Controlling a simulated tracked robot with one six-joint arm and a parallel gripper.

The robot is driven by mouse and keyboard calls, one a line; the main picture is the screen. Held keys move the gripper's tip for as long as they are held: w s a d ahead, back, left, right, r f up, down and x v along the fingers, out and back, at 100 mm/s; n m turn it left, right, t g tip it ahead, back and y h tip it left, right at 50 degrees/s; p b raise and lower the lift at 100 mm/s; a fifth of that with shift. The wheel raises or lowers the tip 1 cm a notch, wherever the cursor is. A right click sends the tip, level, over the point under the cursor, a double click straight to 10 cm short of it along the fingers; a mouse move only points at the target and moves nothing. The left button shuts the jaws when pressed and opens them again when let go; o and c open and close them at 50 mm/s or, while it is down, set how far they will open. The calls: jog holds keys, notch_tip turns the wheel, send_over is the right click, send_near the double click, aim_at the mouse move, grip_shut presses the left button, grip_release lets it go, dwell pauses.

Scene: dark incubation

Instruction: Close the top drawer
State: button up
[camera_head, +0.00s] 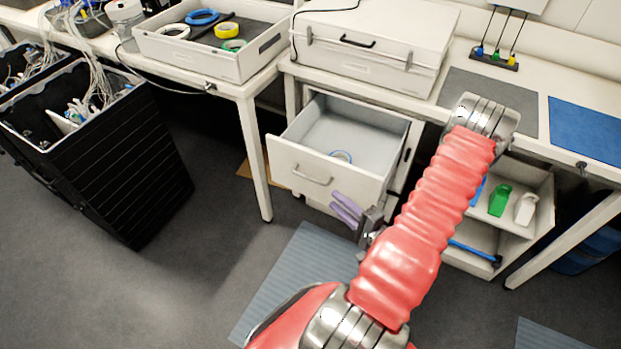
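The top drawer (283,163) is white with a grey inside and stands pulled out from under the bench. Its front panel carries a metal handle (311,176). A small blue ring (341,156) lies inside it. My gripper (346,211) has purple fingers and is just below and in front of the right part of the drawer front. The two fingers show a narrow gap between them and hold nothing that I can see. I cannot tell whether they touch the drawer front. My red arm hides the drawer unit's right side.
A white case (375,62) lies on the bench above the drawer. A tray (190,55) with tape rolls stands on the left bench. Black crates (120,160) with cables stand at left. Open shelves (505,215) are at right.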

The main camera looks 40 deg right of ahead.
aim_at(309, 179)
jog(key=shift+w, duration=0.15)
jog(key=shift+w+d+f, duration=0.1)
jog(key=shift+w+f, duration=0.1)
jog(key=shift+w, duration=2.05)
jog(key=shift+w+d+f, duration=0.1)
jog(key=shift+w+f, duration=0.05)
jog(key=shift+w, duration=2.1)
jog(key=shift+w+d+f, duration=0.1)
jog(key=shift+w+f, duration=0.1)
jog(key=shift+w, duration=2.05)
jog(key=shift+c, duration=0.3)
grip_shut()
jog(key=shift+f, duration=0.1)
